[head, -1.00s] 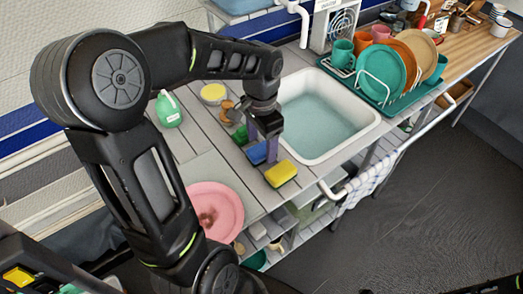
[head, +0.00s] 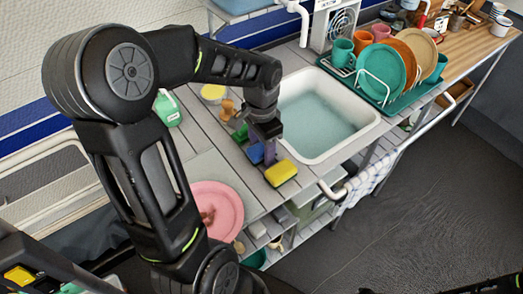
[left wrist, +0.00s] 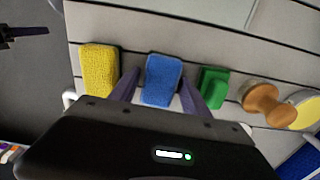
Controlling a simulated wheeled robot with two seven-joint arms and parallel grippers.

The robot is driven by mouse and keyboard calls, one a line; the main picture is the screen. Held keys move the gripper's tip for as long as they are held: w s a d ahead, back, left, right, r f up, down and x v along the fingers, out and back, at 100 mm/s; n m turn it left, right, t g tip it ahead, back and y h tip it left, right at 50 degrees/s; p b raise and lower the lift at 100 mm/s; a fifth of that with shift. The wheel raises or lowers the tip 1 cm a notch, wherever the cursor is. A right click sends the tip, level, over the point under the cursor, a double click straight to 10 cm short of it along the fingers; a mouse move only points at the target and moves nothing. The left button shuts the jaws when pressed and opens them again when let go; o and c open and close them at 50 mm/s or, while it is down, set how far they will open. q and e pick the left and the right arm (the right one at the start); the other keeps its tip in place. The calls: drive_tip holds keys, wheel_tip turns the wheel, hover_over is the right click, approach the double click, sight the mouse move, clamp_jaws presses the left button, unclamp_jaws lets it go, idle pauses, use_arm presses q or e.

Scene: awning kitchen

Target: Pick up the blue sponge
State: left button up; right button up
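The blue sponge (head: 254,153) lies on the grey slatted counter left of the sink, partly hidden by my left gripper in the head view. In the left wrist view the blue sponge (left wrist: 162,75) sits between the two purple fingers of my left gripper (left wrist: 160,92). The gripper is open, with one finger on each side; a slim gap shows beside the sponge, and I see no firm grip. In the head view my left gripper (head: 265,150) points down at the sponge. A dark part, possibly my right gripper, shows at the left edge of the wrist view; its fingers are unclear.
A yellow sponge (head: 281,173) and a green sponge (head: 240,133) lie on either side, close to the fingers. A wooden-handled brush (left wrist: 268,105) is beyond the green one. The sink (head: 322,112) is to the right; a pink plate (head: 215,208) is nearer.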

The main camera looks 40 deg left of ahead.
sight(261, 148)
use_arm(q)
drive_tip(key=c, duration=1)
drive_tip(key=shift+c, duration=0.2)
wheel_tip(261, 148, up, 10)
drive_tip(key=shift+r, duration=0.1)
idle(0.8)
